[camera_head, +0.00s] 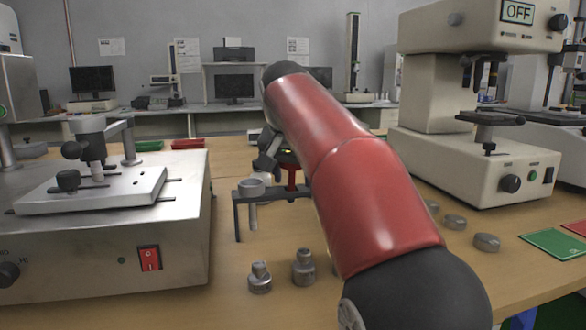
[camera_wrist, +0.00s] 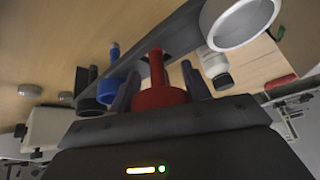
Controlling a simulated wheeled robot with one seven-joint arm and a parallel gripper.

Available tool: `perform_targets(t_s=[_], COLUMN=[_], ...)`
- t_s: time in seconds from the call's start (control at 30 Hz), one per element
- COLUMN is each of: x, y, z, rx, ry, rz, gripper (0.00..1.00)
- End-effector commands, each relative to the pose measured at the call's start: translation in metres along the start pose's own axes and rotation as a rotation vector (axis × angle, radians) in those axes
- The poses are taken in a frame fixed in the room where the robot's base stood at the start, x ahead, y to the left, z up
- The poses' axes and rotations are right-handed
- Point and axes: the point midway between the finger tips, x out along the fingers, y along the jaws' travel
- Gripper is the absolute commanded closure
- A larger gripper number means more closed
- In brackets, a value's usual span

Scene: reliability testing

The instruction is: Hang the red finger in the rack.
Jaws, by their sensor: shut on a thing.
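The red finger (camera_head: 291,177) hangs stem down below my gripper, close by the dark rack (camera_head: 237,212). In the wrist view the red finger (camera_wrist: 160,97) sits between the two fingertips of my gripper (camera_wrist: 160,88), which is shut on its wide head. Its stem overlaps the bar of the rack (camera_wrist: 182,42); I cannot tell whether it is in a slot. A blue finger (camera_wrist: 121,88) and a black finger (camera_wrist: 86,88) are at the rack beside it. A grey ring-topped finger (camera_head: 252,188) hangs at the rack's left end. My arm hides the rack's right part.
Two grey metal pieces (camera_head: 260,278) (camera_head: 304,267) stand on the table in front of the rack. A steel machine (camera_head: 100,250) fills the left, and a white tester (camera_head: 470,160) stands right. Several grey discs (camera_head: 487,242) and a green pad (camera_head: 551,243) lie at right.

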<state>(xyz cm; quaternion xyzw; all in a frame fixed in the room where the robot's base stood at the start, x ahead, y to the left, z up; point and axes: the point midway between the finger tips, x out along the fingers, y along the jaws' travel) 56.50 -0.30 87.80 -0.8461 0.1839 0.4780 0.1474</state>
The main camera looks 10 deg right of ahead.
Motion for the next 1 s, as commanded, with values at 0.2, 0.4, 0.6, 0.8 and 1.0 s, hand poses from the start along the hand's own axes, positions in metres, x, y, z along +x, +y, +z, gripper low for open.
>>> perform_targets(t_s=[0.2, 0.4, 0.6, 0.8, 1.0], x=[0.041, 0.03, 0.02, 0.009, -0.002], y=[0.004, 0.003, 0.003, 0.003, 0.001], z=[0.028, 0.022, 0.016, 0.009, 0.003], rx=[-0.013, -0.012, -0.011, -0.01, -0.012], ry=[-0.145, -0.145, -0.145, -0.145, -0.144], rz=[0.07, 0.071, 0.072, 0.073, 0.073], gripper=[0.76, 0.76, 0.76, 0.76, 0.76])
